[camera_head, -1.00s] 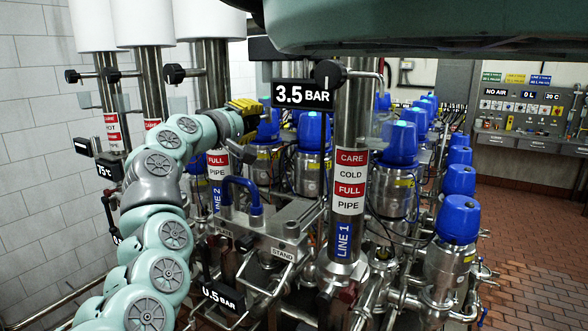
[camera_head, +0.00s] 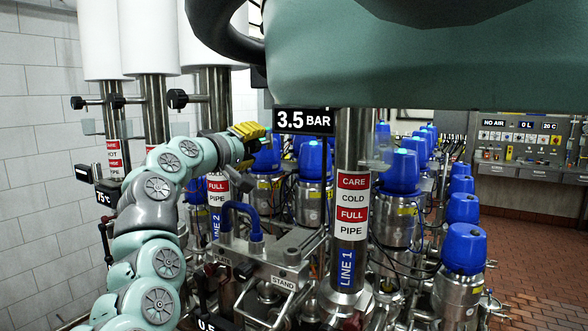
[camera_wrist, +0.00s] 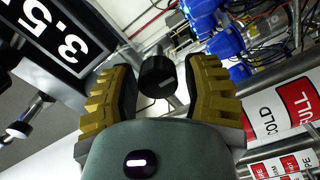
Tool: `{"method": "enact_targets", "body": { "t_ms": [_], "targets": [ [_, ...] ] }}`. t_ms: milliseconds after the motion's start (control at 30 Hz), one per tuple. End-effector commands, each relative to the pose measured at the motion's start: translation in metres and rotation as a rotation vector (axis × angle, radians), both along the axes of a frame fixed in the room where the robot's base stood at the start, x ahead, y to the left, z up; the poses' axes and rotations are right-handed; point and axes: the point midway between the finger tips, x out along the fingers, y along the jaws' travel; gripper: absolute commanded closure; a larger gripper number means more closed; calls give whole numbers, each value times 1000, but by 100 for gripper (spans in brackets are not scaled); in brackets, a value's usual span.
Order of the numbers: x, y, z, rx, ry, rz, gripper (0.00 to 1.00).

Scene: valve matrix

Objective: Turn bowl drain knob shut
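In the head view my gripper (camera_head: 250,131) is just left of the 3.5 BAR display (camera_head: 303,121), in front of the blue-capped valves. The knob is not visible there. No label shows which knob is the bowl drain.
The steel Line 1 pipe (camera_head: 347,272) stands right of my gripper, with blue-capped valves (camera_head: 402,170) behind it. A blue hose loop (camera_head: 240,192) and stand sit below. Black knobs (camera_head: 177,98) are on the left pipes. Open tiled floor (camera_head: 530,240) lies at right.

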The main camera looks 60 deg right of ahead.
Motion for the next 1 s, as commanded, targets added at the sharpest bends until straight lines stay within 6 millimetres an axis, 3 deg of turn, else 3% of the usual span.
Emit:
{"method": "enact_targets", "body": {
  "t_ms": [167, 567, 1000],
  "targets": [
    [0, 0, 0, -1, 1, -1, 34],
    [-2, 3, 1, -3, 2, -6, 34],
    [-6, 41, 2, -7, 2, -4, 34]
  ]
}}
